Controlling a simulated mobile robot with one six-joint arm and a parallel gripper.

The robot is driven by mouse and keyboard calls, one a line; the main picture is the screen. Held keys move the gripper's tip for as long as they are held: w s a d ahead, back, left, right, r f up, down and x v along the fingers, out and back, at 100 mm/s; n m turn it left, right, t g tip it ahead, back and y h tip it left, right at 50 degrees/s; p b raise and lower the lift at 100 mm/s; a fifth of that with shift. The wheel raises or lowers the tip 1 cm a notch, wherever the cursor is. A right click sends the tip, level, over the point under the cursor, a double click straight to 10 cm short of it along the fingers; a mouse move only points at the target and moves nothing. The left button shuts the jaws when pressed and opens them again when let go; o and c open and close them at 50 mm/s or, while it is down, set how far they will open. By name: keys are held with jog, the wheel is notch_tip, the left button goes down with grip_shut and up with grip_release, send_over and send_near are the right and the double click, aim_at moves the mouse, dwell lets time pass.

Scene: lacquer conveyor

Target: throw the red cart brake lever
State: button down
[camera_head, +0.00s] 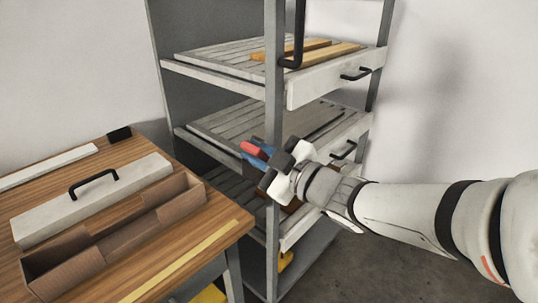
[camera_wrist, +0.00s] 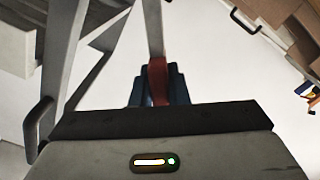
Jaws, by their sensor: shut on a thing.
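The red brake lever (camera_head: 250,148) shows as a short red piece beside the front post of the grey shelf cart (camera_head: 273,80). My gripper (camera_head: 260,154) is at the lever, with its blue fingertips shut on it. In the wrist view the red lever (camera_wrist: 158,78) stands between the blue fingers of my gripper (camera_wrist: 159,92), and a grey post runs upward behind it. The lever's lower part and its pivot are hidden by my fingers and gripper body.
The cart holds slatted drawers with black handles; the upper drawer (camera_head: 330,84) carries yellowish wooden bars (camera_head: 310,51). At left, a wooden table (camera_head: 190,250) bears a divided brown box (camera_head: 125,232) and a pale block with a black handle (camera_head: 90,200). Floor shows at lower right.

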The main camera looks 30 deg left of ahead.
jog(key=shift+f, duration=0.15)
jog(key=c, duration=1.4)
grip_release()
jog(key=shift+s+d, duration=0.1)
jog(key=p+v, duration=0.1)
jog(key=v, duration=0.6)
jog(key=shift+d, duration=0.3)
